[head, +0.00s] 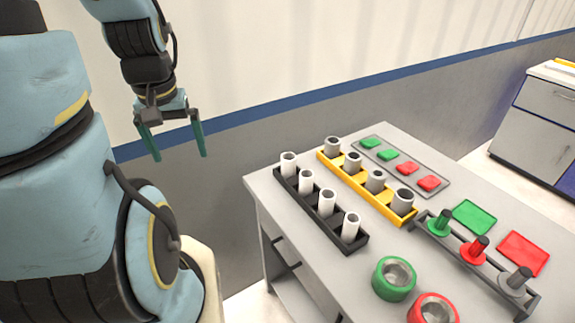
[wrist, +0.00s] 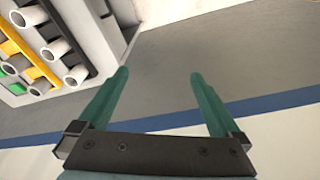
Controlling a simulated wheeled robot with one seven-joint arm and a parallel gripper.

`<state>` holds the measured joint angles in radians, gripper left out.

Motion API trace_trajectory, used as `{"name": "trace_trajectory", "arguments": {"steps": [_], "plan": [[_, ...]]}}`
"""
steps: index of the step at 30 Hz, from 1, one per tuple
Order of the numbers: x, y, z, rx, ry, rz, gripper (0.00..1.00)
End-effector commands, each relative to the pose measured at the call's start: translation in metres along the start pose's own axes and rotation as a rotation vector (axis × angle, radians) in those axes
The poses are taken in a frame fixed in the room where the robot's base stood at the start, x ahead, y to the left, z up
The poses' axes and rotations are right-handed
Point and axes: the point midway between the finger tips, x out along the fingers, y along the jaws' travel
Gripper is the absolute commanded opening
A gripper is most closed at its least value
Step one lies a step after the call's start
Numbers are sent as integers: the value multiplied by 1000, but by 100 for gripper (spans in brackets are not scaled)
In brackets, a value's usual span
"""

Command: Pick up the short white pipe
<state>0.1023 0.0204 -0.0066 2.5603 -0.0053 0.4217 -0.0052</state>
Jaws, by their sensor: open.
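Several white pipes (head: 327,203) stand upright in a black rack (head: 290,198) along the near left side of the table. They look much alike in height, so I cannot tell which is the short one. In the wrist view, white pipes (wrist: 75,76) show at the upper left, partly cut off by the frame edge. My gripper (head: 180,156) is open and empty, pointing down, up and to the left of the table and apart from the pipes. Its two green fingers also show spread in the wrist view (wrist: 158,75).
A yellow rack (head: 365,187) with several grey pipes (head: 353,161) stands beside the black one. A grey tray (head: 365,150), a peg holder (head: 470,258), a green ring (head: 393,278), a red ring (head: 432,309) and flat green and red plates share the grey table (head: 345,274). A wall runs behind.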

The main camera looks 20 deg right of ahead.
Motion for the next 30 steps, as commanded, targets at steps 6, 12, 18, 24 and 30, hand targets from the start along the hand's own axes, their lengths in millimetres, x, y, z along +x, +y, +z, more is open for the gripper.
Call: {"name": "trace_trajectory", "arguments": {"steps": [6,12,18,24,30], "plan": [[0,0,0,0,0,0,100],[0,0,0,0,0,0,98],[11,13,-11,-25,-5,-2,92],[42,58,-44,-134,-13,-29,92],[71,117,-74,-262,16,-84,92]]}}
